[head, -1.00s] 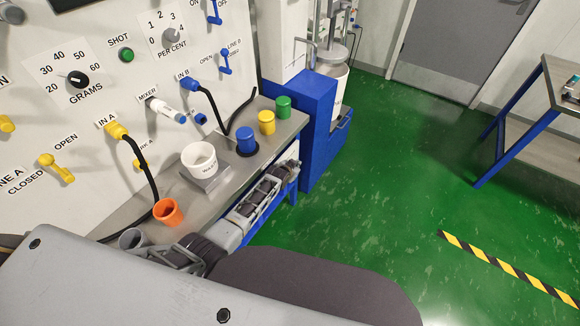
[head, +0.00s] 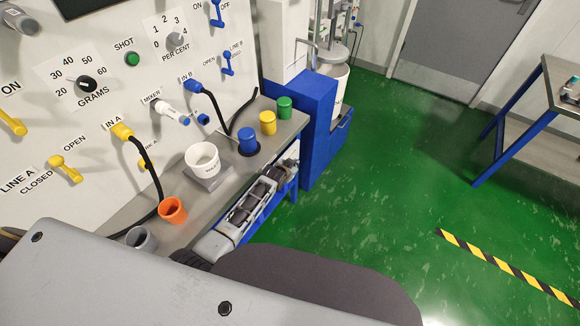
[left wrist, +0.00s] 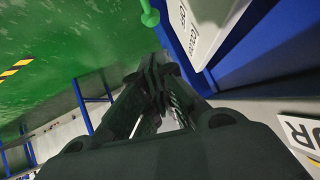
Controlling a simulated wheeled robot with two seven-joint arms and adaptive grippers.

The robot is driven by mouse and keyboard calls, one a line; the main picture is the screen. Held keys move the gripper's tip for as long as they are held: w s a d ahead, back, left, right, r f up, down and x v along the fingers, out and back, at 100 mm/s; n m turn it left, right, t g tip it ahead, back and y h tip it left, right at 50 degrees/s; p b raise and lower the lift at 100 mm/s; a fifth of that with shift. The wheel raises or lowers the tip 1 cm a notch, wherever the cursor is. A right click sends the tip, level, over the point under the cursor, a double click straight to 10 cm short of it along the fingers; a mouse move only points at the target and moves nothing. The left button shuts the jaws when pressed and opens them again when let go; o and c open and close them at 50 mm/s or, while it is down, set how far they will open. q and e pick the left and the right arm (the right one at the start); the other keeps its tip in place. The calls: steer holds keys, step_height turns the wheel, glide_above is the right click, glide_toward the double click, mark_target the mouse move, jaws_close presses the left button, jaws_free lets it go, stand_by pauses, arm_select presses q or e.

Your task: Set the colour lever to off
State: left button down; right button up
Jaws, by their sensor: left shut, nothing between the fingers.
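I cannot single out a lever labelled colour in the head view. A blue lever (head: 217,14) at the top edge stands between the words ON and OFF. A yellow lever (head: 12,122) at the left edge stands below the word ON. My left gripper (head: 284,172) is low beside the bench's right end, well away from both levers. In the left wrist view its dark fingers (left wrist: 153,78) are together and empty. Part of a label ending in UR (left wrist: 302,133) shows at the right edge there. My right gripper is not in view.
On the bench are a white cup (head: 203,158) on a scale, an orange cup (head: 173,210), a grey cup (head: 141,239) and blue (head: 247,140), yellow (head: 268,122) and green (head: 284,107) containers. Hoses hang from the panel. A blue cabinet (head: 302,115) stands beyond; open green floor lies right.

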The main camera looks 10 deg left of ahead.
arm_select(q)
steer(key=shift+p+v, duration=0.35)
steer(key=shift+v, duration=2.05)
steer(key=shift+w+r, duration=0.15)
steer(key=shift+r, duration=0.05)
steer(key=s+a+f+n+g+y, duration=0.1)
steer(key=s+a+f+g, duration=0.15)
steer(key=s+f, duration=0.85)
steer(key=s+a+f+n+g, duration=0.1)
steer(key=s+a+f, duration=0.45)
steer(key=f, duration=1.05)
steer(key=s+f+g, duration=0.2)
steer(key=s+f, duration=0.2)
steer(key=s, duration=0.9)
steer(key=s+a+f+g, duration=0.1)
steer(key=s+f, duration=0.3)
steer(key=s, duration=1)
steer(key=s+a+f+g, duration=0.1)
steer(key=s+f, duration=0.3)
steer(key=s, duration=0.9)
steer(key=shift+s+f+g+y, duration=0.3)
steer(key=shift+g+y, duration=0.1)
steer(key=shift+g, duration=0.45)
